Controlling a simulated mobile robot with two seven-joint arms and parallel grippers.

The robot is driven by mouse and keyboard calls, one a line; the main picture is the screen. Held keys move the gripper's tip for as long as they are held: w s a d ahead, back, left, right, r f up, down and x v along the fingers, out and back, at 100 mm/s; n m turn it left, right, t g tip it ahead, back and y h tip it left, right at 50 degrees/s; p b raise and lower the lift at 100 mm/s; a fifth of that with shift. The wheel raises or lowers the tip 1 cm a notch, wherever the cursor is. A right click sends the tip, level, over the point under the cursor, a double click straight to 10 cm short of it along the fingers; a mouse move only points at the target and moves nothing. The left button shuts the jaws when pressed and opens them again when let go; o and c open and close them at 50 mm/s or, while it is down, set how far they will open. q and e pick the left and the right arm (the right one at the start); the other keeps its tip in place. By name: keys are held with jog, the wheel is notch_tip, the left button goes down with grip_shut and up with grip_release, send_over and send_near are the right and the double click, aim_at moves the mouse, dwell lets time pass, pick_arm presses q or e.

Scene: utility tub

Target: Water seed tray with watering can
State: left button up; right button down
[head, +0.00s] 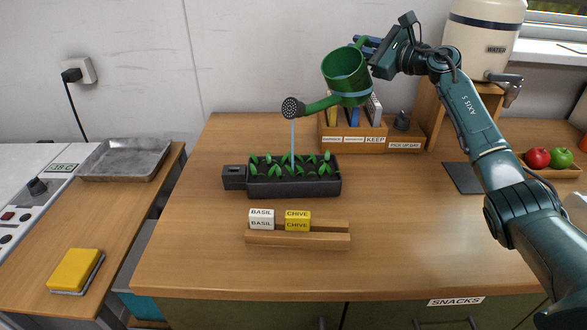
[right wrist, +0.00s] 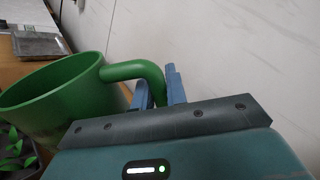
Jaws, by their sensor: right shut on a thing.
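A green watering can (head: 343,66) is tilted with its spout down to the left in the head view. Water runs in a thin stream (head: 292,135) from its grey rose (head: 292,108) into the black seed tray (head: 293,190). The tray holds several green seedlings in two rows. My right gripper (head: 368,42) is shut on the can's handle, above and to the right of the tray. In the right wrist view the blue fingers (right wrist: 160,90) are at the green handle (right wrist: 135,70). My left gripper is not in view.
A wooden rack (head: 298,240) with white BASIL and yellow CHIVE labels stands in front of the tray. A wooden organiser (head: 355,135) stands behind it, under the can. A WATER dispenser (head: 485,40) stands at the back right. The table left of the tray is clear.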

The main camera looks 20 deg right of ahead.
jog(key=shift+r, duration=0.15)
jog(key=w+d+f+m, duration=0.2)
jog(key=w+d+m, duration=0.1)
jog(key=d+m, duration=0.2)
jog(key=shift+w+d+f+m, duration=0.15)
jog(key=shift+d+f+m, duration=0.2)
jog(key=shift+m, duration=0.75)
